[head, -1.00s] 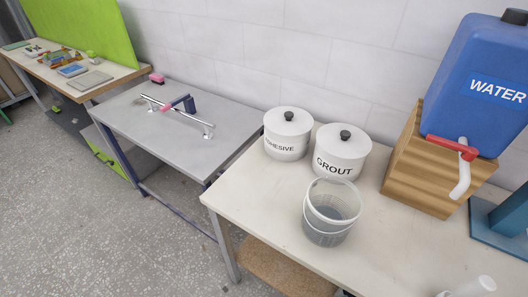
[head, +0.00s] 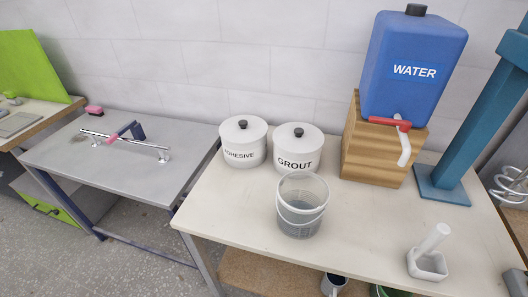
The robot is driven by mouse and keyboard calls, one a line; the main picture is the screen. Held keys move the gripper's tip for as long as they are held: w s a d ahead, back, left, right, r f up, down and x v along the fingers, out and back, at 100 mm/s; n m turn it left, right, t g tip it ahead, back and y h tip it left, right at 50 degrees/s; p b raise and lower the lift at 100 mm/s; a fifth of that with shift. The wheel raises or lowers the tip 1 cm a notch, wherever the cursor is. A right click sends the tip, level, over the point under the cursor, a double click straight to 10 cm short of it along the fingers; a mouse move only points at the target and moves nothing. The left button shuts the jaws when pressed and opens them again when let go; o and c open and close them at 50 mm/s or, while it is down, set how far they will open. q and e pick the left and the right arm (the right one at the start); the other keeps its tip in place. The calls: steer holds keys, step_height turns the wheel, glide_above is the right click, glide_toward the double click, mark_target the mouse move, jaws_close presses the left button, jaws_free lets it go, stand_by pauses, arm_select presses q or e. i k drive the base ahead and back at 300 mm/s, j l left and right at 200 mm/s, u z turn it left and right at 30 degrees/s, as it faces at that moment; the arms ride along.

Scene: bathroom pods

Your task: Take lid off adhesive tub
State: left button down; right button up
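The adhesive tub (head: 244,153) is a white round tub labelled "ADHESIVE" at the back left of the cream table. Its white lid (head: 243,130) with a black knob (head: 243,124) sits on top of it. A matching grout tub (head: 297,160) with its own lid (head: 299,136) stands just to its right. Neither of my grippers shows in the head view, so I cannot see their state.
A clear bucket (head: 302,212) stands in front of the grout tub. A blue water container (head: 413,55) rests on a wooden block (head: 373,154), beside a teal stand (head: 478,110). A white scoop (head: 430,258) lies front right. The table's (head: 215,208) front left is clear.

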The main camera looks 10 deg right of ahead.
mark_target(243, 130)
steer(key=k+j+z, duration=0.15)
steer(key=j+z, duration=0.15)
steer(key=j, duration=0.15)
steer(key=k+j+z, duration=0.6)
steer(key=j, duration=0.2)
steer(key=i+j, duration=0.05)
steer(key=i, duration=0.05)
